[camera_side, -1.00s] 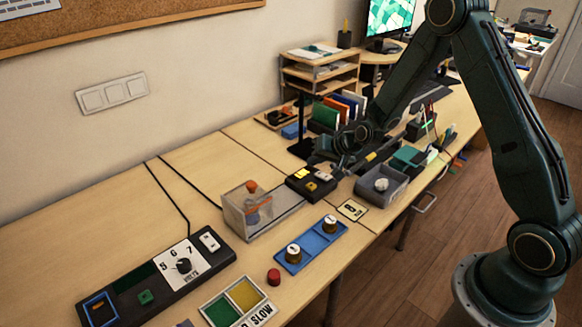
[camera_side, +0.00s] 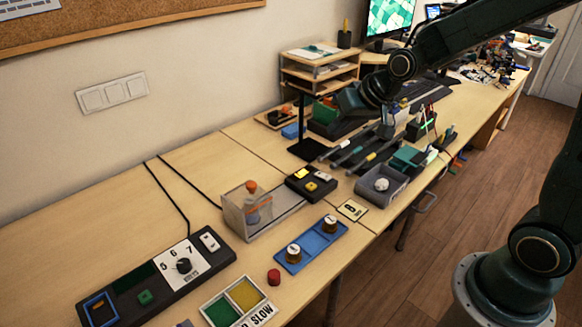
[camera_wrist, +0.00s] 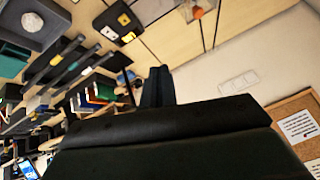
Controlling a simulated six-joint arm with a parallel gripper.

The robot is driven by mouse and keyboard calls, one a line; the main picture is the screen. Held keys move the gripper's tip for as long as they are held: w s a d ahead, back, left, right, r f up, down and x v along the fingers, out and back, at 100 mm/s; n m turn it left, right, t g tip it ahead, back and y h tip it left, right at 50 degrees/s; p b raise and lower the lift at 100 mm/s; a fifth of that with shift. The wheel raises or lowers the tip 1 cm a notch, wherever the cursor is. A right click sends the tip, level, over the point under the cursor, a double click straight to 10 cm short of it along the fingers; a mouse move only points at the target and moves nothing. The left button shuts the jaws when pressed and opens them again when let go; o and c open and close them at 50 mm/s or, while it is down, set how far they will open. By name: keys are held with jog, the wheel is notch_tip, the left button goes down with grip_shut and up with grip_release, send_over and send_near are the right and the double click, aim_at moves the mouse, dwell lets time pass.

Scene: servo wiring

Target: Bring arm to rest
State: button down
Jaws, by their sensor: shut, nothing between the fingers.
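My arm stands at the right of the side view and reaches left over the back of the bench. The dark hand body hides much of the lower part of the wrist view.
Below and left stand a black box with yellow buttons (camera_side: 311,184), a grey bin (camera_side: 382,186), a clear-sided case (camera_side: 232,212) and a blue tray (camera_side: 318,243). A black stand (camera_side: 301,125) and wooden shelves (camera_side: 319,71) are close behind. The control panel (camera_side: 126,298) is at front left.

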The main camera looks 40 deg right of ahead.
jog(key=s+a+r+n+g, duration=0.1)
jog(key=s+r, duration=0.3)
jog(key=s, duration=0.8)
jog(key=s+a+r+n+h, duration=0.1)
jog(key=s+r, duration=0.3)
jog(key=s, duration=0.7)
jog(key=shift+s+a+n+g, duration=0.2)
jog(key=shift+s+n+g, duration=0.2)
jog(key=shift+n, duration=0.2)
